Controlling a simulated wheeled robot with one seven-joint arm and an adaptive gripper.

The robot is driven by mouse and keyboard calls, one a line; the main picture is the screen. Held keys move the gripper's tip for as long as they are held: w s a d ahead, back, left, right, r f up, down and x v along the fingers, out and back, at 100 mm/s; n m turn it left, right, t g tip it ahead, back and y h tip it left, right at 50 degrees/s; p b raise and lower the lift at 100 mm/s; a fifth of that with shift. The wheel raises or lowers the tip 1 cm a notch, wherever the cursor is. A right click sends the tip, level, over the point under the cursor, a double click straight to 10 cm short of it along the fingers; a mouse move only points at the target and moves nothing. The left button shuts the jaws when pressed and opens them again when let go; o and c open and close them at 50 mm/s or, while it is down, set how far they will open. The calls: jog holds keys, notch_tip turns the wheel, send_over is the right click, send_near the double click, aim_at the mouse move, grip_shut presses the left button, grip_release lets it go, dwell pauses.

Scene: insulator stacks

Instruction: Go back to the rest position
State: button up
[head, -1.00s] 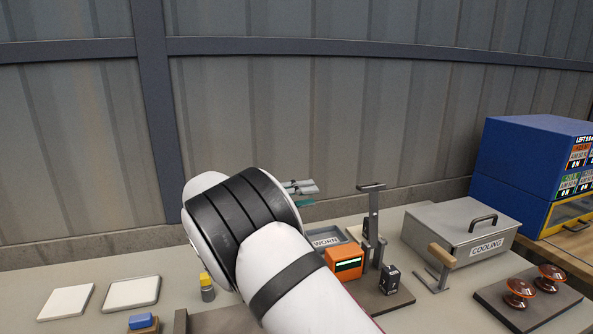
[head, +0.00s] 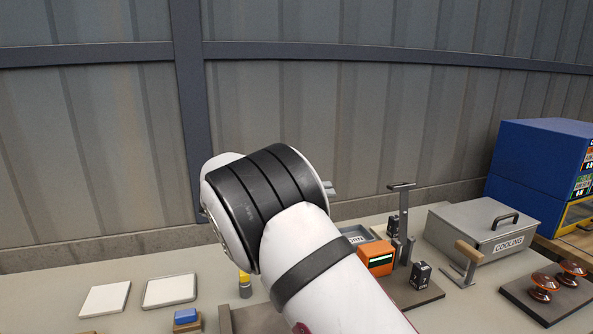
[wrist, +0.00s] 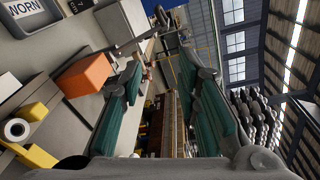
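My gripper (wrist: 160,65) shows in the wrist view with its two green-padded fingers well apart and nothing between them. In the head view my white and black arm hides most of it; only a small grey tip of the gripper (head: 330,188) shows past the wrist, above the bench. The fingers look clear of the bench things.
The bench holds a tray marked WORN (head: 357,232), an orange device (head: 376,258), a lever stand (head: 402,222), a COOLING box (head: 470,232) and brown insulators (head: 543,288). Two white plates (head: 105,299) lie left. A blue cabinet (head: 535,165) stands right. A wall is behind.

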jog(key=s+d+r+m+g+y+p, duration=0.1)
jog(key=s+d+r+m+g+y, duration=0.2)
jog(key=s+d+m, duration=0.55)
jog(key=s+d+r+m+g+y+p, duration=0.1)
jog(key=s+d+r+m+y, duration=0.2)
jog(key=s+d+m+y, duration=0.35)
jog(key=s+a+f+m+t+y+p, duration=0.1)
jog(key=s+m+t+y, duration=0.2)
jog(key=s+m, duration=1.7)
jog(key=s+y, duration=0.3)
jog(key=s, duration=0.5)
jog(key=shift+f+t+y+p, duration=0.3)
jog(key=shift+t+y+p, duration=0.05)
jog(key=shift+t, duration=0.05)
